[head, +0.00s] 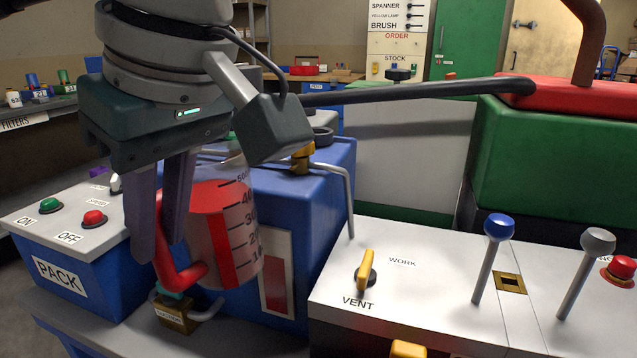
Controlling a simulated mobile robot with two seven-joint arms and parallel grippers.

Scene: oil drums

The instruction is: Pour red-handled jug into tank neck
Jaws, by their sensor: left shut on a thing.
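My left gripper (159,232) points down and is shut on the red handle of the red-handled jug (225,238). The jug is greyish with dark graduation marks, a red stripe and red showing inside. It hangs in front of the blue tank (318,195), close to upright with a slight lean. A dark round ring (323,136) on the tank's top looks like the tank neck; my wrist partly covers that area. I cannot tell whether the jug touches the tank's front. My right gripper is not in view.
A yellow valve (302,160) and bent grey pipe stand on the tank. A padlock (177,314) is below the jug. The PACK box (65,262) is left. The right bench carries a yellow VENT lever (366,272) and blue-knobbed lever (498,228).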

